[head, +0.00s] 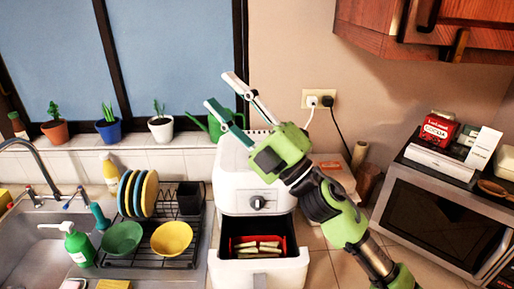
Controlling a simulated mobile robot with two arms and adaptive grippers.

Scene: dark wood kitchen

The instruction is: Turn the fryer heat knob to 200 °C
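The white fryer (232,175) stands on the counter, a little right of the sink. Its dark round heat knob (258,202) is on the front face; its setting is too small to read. The fryer drawer (258,274) is pulled out and holds a red-lined basket with pale sticks of food. My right gripper (219,90) is open and empty. It is raised in front of the fryer's upper part, above the knob, with its fingers pointing up and left. My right arm crosses the fryer's right side. My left gripper is not in view.
A dish rack (150,262) with plates, a green bowl (122,238) and a yellow bowl (171,238) stands left of the fryer. A microwave (436,217) is at the right. A wooden cabinet (385,25) hangs above right. The outlet (318,99) has plugs in it.

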